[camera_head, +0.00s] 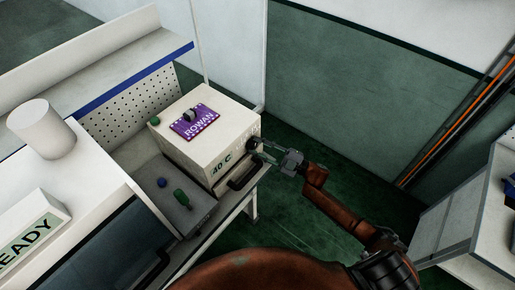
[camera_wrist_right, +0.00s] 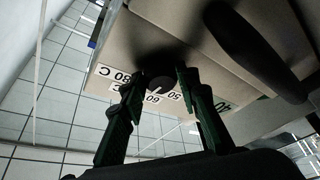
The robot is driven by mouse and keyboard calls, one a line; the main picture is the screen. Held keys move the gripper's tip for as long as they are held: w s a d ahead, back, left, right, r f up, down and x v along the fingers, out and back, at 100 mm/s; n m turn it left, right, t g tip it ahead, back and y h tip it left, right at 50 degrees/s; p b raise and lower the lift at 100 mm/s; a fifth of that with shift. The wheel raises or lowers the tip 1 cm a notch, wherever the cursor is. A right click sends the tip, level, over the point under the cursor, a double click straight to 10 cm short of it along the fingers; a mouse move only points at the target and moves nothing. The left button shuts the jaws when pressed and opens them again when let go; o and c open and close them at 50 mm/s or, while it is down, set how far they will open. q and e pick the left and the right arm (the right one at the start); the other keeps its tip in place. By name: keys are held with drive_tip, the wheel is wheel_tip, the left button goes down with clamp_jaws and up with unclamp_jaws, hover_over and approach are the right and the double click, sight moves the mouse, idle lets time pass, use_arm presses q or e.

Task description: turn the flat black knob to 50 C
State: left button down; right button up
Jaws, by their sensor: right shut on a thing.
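The flat black knob (camera_head: 253,143) sits on the side of a white box (camera_head: 187,150) in the head view. In the right wrist view the round dark knob (camera_wrist_right: 160,83) lies between the two green fingers of my right gripper (camera_wrist_right: 160,92). My right gripper (camera_head: 263,149) is shut on the knob. Printed marks stand around the knob, with 50 and 60 readable near it. Which mark the knob points to is too small to tell. A label on the box reads 40 C (camera_head: 221,164). My left gripper is out of view.
A black handle (camera_head: 243,176) is below the knob, and a large dark handle (camera_wrist_right: 255,45) shows close in the wrist view. A purple ROWAN card (camera_head: 197,123) lies on the box. Open green floor (camera_head: 320,125) lies to the right.

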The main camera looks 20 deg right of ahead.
drive_tip(key=n+g, duration=0.1)
drive_tip(key=n, duration=0.2)
drive_tip(key=shift+d+r, duration=0.1)
drive_tip(key=shift+r, duration=0.05)
drive_tip(key=n, duration=0.2)
drive_tip(key=n+g+h+p, duration=0.1)
drive_tip(key=n, duration=0.1)
drive_tip(key=shift+r+g, duration=0.2)
drive_tip(key=shift+g, duration=0.1)
drive_tip(key=n+g+h+p, duration=0.1)
drive_tip(key=n, duration=0.3)
drive_tip(key=shift+r, duration=0.2)
drive_tip(key=shift+n+h+p, duration=0.55)
drive_tip(key=shift+n+h, duration=0.05)
drive_tip(key=shift+n, duration=0.4)
drive_tip(key=o, duration=1.2)
drive_tip(key=shift+c, duration=0.2)
